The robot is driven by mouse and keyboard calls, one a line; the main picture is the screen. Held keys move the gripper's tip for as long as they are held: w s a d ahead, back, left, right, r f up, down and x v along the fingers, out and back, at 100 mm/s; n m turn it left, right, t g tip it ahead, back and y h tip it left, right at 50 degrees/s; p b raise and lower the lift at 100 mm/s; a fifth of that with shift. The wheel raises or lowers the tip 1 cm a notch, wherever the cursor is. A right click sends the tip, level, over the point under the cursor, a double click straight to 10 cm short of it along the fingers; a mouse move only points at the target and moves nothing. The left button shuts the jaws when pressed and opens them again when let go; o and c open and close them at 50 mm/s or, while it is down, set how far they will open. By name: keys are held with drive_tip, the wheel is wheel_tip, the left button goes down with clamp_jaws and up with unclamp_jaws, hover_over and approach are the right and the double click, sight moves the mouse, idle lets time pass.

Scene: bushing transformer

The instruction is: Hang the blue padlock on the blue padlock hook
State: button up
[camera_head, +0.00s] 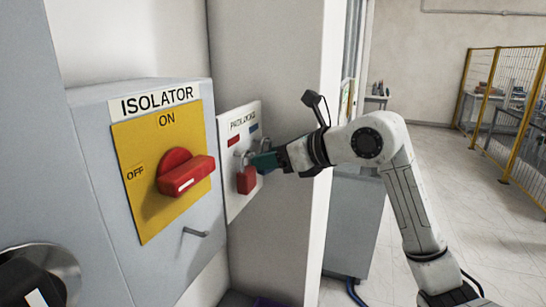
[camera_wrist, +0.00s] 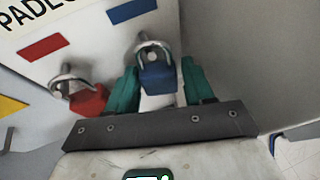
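The blue padlock (camera_wrist: 157,78) hangs upright by its shackle at the blue padlock hook (camera_wrist: 150,50) in the wrist view, below the blue label (camera_wrist: 131,10). Whether the shackle is fully seated is hard to see. My gripper (camera_wrist: 161,80) has its two green fingers on either side of the padlock body, with a narrow gap visible at the right finger, so it looks slightly open around it. In the head view my gripper (camera_head: 262,160) is at the padlock panel (camera_head: 232,200), and its fingers hide the blue padlock.
A red padlock (camera_head: 246,180) hangs just left of my gripper, below the red label (camera_head: 234,141); it also shows in the wrist view (camera_wrist: 88,99). The isolator box with its red handle (camera_head: 186,175) stands left. A wall (camera_head: 290,100) is close on the right.

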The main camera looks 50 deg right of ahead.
drive_tip(key=shift+o, duration=1.4)
drive_tip(key=shift+w+a+f, duration=0.15)
drive_tip(key=shift+f, duration=0.1)
drive_tip(key=shift+a, duration=0.1)
drive_tip(key=b+v, duration=0.3)
drive_tip(key=v, duration=0.8)
drive_tip(key=shift+d+r, duration=0.25)
drive_tip(key=shift+d, duration=0.1)
